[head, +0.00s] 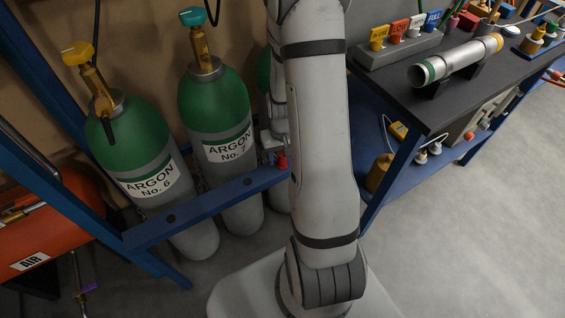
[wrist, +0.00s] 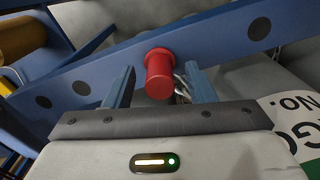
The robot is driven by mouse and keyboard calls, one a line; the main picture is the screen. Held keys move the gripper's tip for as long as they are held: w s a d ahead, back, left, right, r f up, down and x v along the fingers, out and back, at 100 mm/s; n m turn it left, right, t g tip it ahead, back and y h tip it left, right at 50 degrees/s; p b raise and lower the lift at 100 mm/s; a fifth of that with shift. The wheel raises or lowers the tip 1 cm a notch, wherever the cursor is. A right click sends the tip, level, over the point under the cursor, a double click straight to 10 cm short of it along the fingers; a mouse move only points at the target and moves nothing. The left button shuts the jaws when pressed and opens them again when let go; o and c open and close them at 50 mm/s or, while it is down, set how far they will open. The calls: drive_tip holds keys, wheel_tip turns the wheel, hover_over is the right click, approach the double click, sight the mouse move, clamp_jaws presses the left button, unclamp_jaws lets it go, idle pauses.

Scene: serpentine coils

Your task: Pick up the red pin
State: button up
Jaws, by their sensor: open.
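The red pin (wrist: 159,76) sticks out from the blue rail (wrist: 210,48) in the wrist view, its rounded head towards the camera. My gripper (wrist: 160,84) is open, with one blue finger on each side of the pin and a gap to both. Whether the fingers reach past the pin's head is hard to tell. In the head view the red pin (head: 282,160) shows small at the rail's right end, next to my gripper (head: 273,150), and my arm hides part of that area.
Green-topped argon cylinders (head: 215,100) stand behind the blue rail (head: 200,208). A dark workbench (head: 410,85) with a metal tube (head: 455,60) and coloured tags is at right. A red air tank (head: 60,230) is at left. Grey floor at lower right is clear.

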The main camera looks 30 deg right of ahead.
drive_tip(key=shift+f, duration=0.15)
clamp_jaws()
idle(0.4)
